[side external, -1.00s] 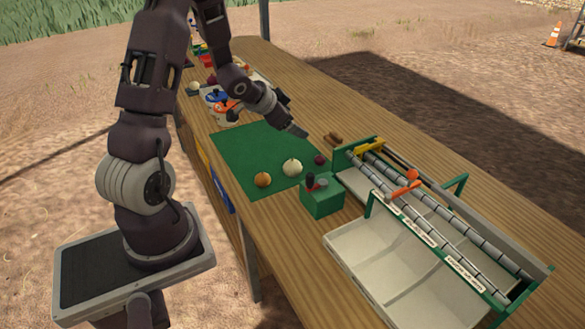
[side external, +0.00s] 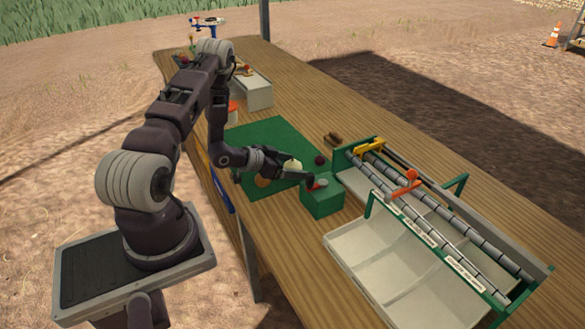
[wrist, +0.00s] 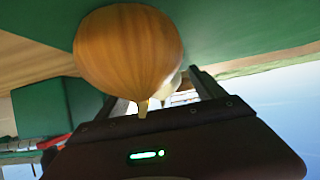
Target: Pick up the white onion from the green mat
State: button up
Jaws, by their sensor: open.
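The white onion (side external: 293,166) is on the green mat (side external: 262,137), partly hidden behind my gripper in the side view. A small part of a pale round thing, likely this onion, shows between the fingers in the wrist view (wrist: 174,84). My gripper (side external: 302,176) is open, low over the mat's near right corner and beside the white onion; I cannot tell if they touch. The yellow-brown onion (side external: 263,182) sits under my wrist and fills much of the wrist view (wrist: 125,50), close to the camera.
A dark red onion (side external: 319,160) lies just right of the white one. A green box with a red top part (side external: 322,202) stands close to my fingertips. The roller conveyor (side external: 425,220) and pale tray (side external: 375,265) fill the right. The mat's far part is clear.

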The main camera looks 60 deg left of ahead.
jog(key=c, duration=1.5)
jog(key=shift+r, duration=0.1)
jog(key=shift+c, duration=0.2)
